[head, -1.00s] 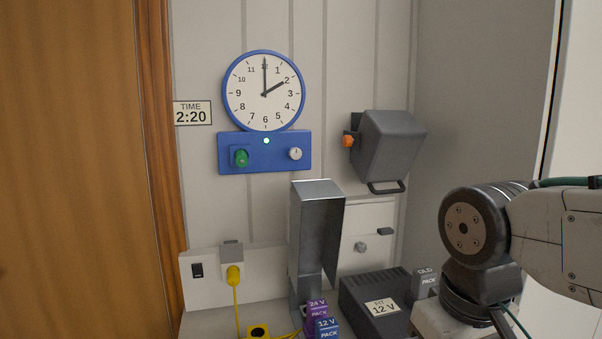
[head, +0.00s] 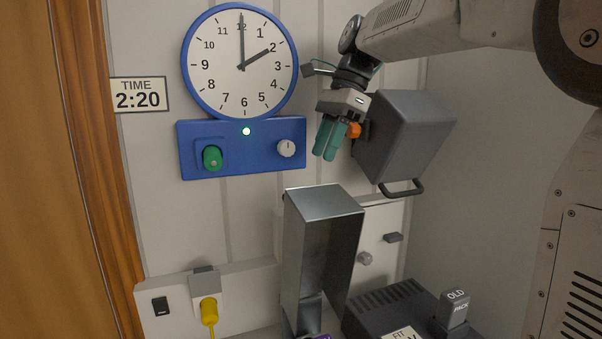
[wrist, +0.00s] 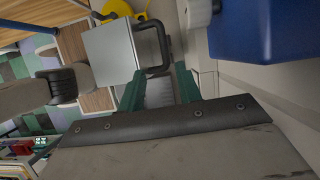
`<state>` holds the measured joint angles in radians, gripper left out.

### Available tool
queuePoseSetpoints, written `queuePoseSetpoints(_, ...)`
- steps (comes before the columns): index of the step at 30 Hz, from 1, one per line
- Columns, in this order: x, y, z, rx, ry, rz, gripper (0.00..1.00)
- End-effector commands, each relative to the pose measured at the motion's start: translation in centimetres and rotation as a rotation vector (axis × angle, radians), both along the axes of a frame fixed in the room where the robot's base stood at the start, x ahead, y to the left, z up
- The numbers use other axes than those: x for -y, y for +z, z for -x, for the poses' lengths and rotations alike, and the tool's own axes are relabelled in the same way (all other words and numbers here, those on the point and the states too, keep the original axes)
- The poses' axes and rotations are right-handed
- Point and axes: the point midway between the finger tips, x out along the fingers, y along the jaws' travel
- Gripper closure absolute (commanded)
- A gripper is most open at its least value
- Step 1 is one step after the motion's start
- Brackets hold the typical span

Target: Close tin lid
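I cannot tell for sure which thing is the tin, and no lid is plainly recognisable. A tall shiny metal housing (head: 302,250) with an open front stands below. My gripper (head: 326,156) points down just left of the orange knob; contact cannot be told. In the wrist view, its teal fingers (wrist: 159,88) are apart, with nothing clearly held between them.
A blue panel (head: 240,164) with a green switch (head: 212,158) and a white knob (head: 286,148) lies left of my gripper, under a clock (head: 240,62). Below are a yellow plug (head: 209,311), a dark charger (head: 385,307) and an old pack (head: 455,308).

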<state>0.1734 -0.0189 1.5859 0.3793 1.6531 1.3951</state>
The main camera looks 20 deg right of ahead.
Motion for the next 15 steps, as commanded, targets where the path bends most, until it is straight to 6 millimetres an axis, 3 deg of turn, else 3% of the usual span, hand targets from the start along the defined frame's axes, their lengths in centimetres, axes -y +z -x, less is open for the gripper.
queuePoseSetpoints(5,-0.6,-1.1,-0.4,-0.013,-0.023,-0.009,0.66)
queuePoseSetpoints(15,-2.9,-5.9,-0.3,-0.012,-0.017,-0.007,0.66)
